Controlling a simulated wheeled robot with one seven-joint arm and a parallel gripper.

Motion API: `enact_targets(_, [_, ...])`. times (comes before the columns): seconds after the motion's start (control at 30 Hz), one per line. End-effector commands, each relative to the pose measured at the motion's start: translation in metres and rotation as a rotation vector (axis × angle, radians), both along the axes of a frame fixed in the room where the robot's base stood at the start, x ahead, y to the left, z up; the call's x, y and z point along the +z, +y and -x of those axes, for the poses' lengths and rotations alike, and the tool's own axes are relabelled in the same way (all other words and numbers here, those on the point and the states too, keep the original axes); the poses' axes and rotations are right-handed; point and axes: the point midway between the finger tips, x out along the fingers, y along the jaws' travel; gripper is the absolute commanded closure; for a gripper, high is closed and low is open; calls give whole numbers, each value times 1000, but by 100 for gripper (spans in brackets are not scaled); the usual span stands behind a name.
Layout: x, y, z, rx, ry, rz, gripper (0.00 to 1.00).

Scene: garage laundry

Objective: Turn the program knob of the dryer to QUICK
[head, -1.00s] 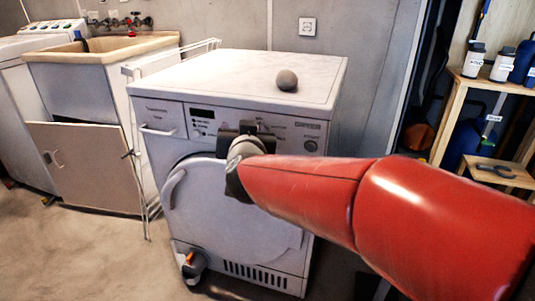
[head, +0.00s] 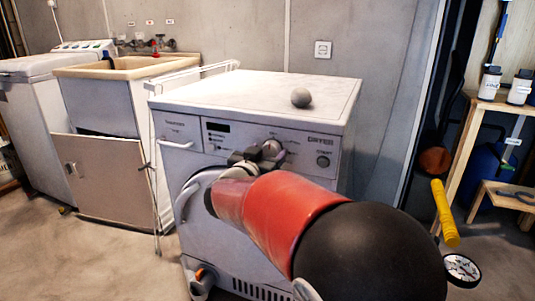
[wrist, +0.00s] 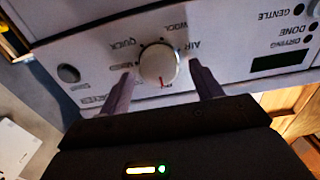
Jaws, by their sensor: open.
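The white dryer (head: 325,185) stands in the middle of the head view. Its round program knob (head: 272,147) is on the front panel, just beyond my gripper (head: 258,156). In the wrist view the pale knob (wrist: 158,62) has a red mark on its lower edge, pointing down in the picture. The QUICK label (wrist: 123,44) is at the knob's upper left; WOOL and AIR are above and to the right. My gripper (wrist: 160,72) is open, with one finger on each side of the knob. I cannot tell whether the fingers touch it.
A grey ball (head: 301,97) lies on the dryer top. A white rack (head: 155,170) and a sink cabinet (head: 105,180) stand at the left. A wooden shelf (head: 465,150), a yellow-handled object (head: 445,213) and a round gauge (head: 462,270) are at the right.

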Motion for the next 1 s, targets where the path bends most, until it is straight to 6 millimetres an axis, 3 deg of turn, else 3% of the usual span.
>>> enact_targets(0.33, [0,-2,-5,1,1,0,37])
enact_targets(0.67, [0,-2,-5,1,1,0,79])
enact_targets(1.0, [-1,-2,-4,1,-18,-52,79])
